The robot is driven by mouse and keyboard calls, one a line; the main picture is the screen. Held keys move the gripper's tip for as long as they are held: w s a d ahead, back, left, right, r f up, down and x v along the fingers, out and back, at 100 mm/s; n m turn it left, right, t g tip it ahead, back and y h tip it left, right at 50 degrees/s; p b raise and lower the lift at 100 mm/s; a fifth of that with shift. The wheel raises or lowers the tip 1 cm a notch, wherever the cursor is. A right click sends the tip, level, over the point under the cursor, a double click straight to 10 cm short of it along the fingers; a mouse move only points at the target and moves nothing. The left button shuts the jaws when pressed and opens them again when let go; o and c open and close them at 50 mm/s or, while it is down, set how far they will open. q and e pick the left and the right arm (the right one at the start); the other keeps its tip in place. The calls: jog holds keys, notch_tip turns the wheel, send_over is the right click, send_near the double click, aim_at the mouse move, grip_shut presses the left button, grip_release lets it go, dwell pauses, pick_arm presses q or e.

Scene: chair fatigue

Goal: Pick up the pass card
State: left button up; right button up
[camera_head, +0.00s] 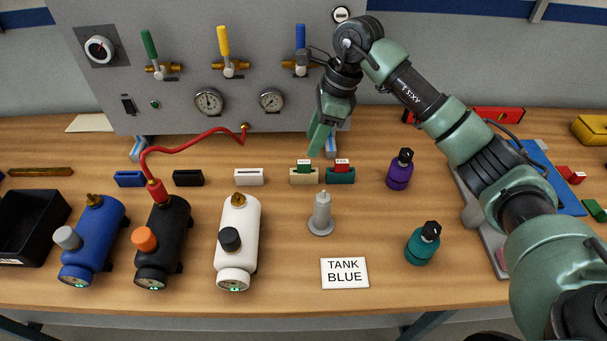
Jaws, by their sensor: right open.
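A small green card (304,165) with a white label stands upright in a beige holder (304,180) at mid-table. I take it for the pass card, but its print is too small to read. Beside it on the right, a red card (342,165) with a white label stands in a teal holder (341,178). My right gripper (316,146) points down just behind and above the two cards, slightly right of the green one. It is open and empty; how far it is from the green card is hard to tell. My left gripper is out of view.
A panel (195,60) with valves and gauges stands behind. Blue, black and white (238,238) tanks stand at left front; a red hose (195,149) runs to the black one.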

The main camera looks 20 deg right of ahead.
aim_at(305, 162)
jog(key=p+x, duration=0.3)
jog(key=x, duration=0.4)
jog(key=shift+w+d, duration=0.1)
jog(key=shift+f, duration=0.25)
grip_shut()
